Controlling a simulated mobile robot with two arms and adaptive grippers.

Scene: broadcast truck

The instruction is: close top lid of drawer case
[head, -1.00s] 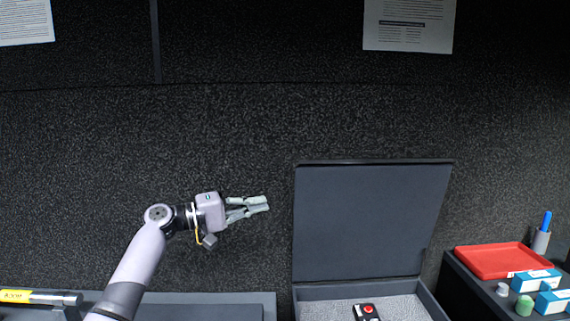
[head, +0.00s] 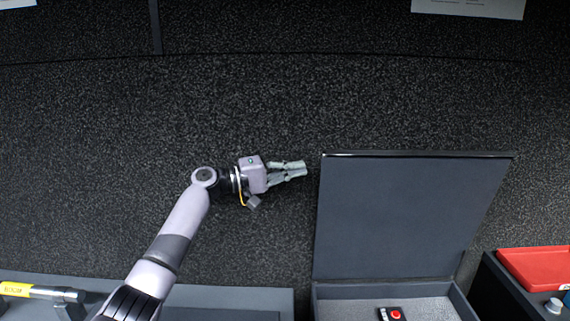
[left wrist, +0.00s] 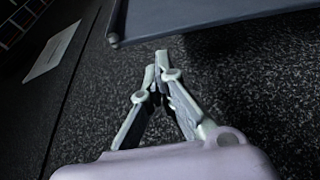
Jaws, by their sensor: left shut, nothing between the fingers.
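The drawer case (head: 318,295) stands at the lower right of the head view, with its dark grey top lid (head: 405,215) standing up and open. In the left wrist view the lid (left wrist: 210,15) crosses the top, beyond the fingertips. My left gripper (head: 304,169) is just left of the lid's upper left edge in the head view, pointing right and apart from it. Its fingertips meet in the left wrist view (left wrist: 158,62), with nothing between them. My right gripper is not in view.
Inside the case lies a small black device with a red button (head: 393,314). A red tray (head: 540,268) sits on a dark unit to the right. A yellow-handled tool (head: 40,291) lies at the lower left. A dark textured wall fills the background.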

